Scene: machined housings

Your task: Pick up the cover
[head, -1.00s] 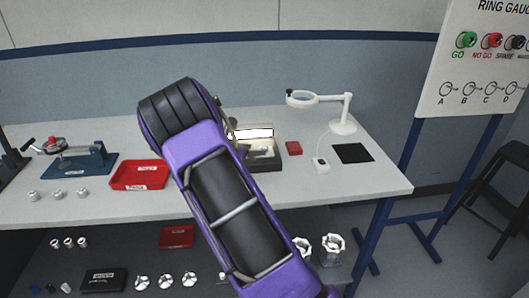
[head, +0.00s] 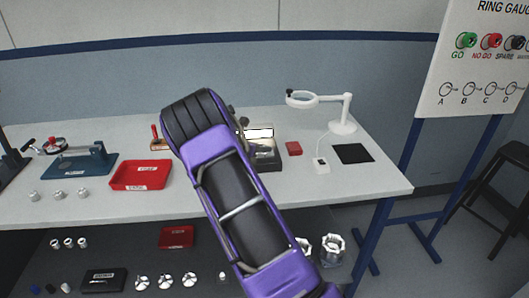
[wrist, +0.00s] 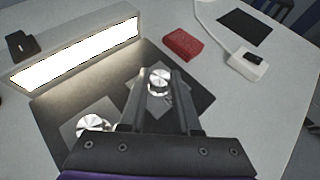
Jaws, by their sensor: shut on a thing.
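The cover (wrist: 158,82) looks to be a small round shiny metal piece, seen in the wrist view between the tips of my gripper (wrist: 160,80). The gripper is shut on it, over the dark base plate (wrist: 62,100) of a lit stand. I cannot tell whether the cover still touches the plate. A second round metal piece (wrist: 95,124) sits on a grey square on the plate, left of my fingers. In the head view my arm hides the fingertips and the cover; the dark base (head: 266,163) shows just right of my arm.
A bright light panel (wrist: 75,55) stands behind the plate. A red block (wrist: 183,44) and a white box with a cord (wrist: 247,64) lie to the right. In the head view, a red tray (head: 140,175), a magnifier lamp (head: 343,122) and a black mat (head: 353,153) are on the bench.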

